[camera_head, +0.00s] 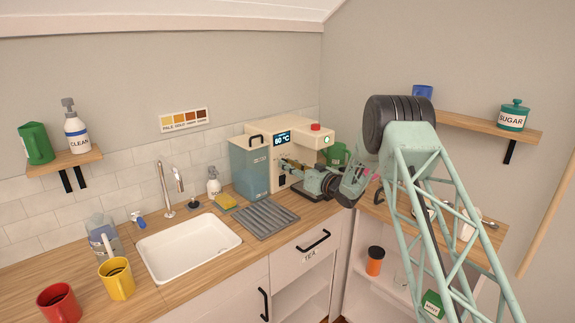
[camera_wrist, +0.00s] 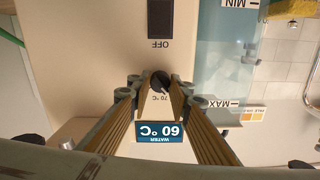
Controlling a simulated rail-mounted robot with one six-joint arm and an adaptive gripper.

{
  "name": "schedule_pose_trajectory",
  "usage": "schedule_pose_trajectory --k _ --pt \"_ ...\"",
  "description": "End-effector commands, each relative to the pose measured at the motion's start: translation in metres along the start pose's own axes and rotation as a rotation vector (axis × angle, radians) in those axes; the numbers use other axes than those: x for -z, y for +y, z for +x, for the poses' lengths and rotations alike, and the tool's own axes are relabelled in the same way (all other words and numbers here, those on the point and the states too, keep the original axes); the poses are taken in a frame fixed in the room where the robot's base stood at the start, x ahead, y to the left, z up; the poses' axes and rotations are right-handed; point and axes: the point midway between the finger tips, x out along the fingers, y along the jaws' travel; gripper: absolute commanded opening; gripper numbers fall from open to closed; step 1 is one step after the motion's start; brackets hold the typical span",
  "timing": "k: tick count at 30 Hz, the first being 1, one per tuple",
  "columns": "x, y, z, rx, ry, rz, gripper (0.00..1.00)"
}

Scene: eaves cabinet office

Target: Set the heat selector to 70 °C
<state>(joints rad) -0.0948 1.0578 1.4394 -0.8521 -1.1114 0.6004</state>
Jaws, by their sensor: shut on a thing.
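The heat selector (camera_wrist: 160,82) is a small dark round knob on the cream front of the water machine (camera_head: 302,142). A "70 °C" mark sits beside the knob in the upside-down wrist view. The machine's blue display (camera_head: 283,138) reads 60 °C; it also shows in the wrist view (camera_wrist: 160,132), labelled WATER. My gripper (camera_wrist: 160,92) is shut on the knob, one finger on each side. In the head view my gripper (camera_head: 288,164) is at the machine's front and hides the knob. The fingers partly cover the knob's sides, so its exact pointing is hard to read.
A blue water tank (camera_head: 249,167) with MIN and MAX marks stands at the machine's left. A dark switch (camera_wrist: 159,19) marked OFF is near the knob. A grey drain mat (camera_head: 263,219) and white sink (camera_head: 190,246) lie in front and left.

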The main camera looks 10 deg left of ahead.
Motion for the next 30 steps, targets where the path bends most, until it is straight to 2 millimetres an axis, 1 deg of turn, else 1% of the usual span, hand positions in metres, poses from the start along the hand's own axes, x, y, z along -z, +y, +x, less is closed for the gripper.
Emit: schedule_pose_trajectory --k 21,30 --pt "0.0005 -0.0003 -0.0002 0.000 -0.001 0.543 0.08" --pt "-0.0001 -0.0001 -0.0002 0.000 -0.001 0.696 0.08"
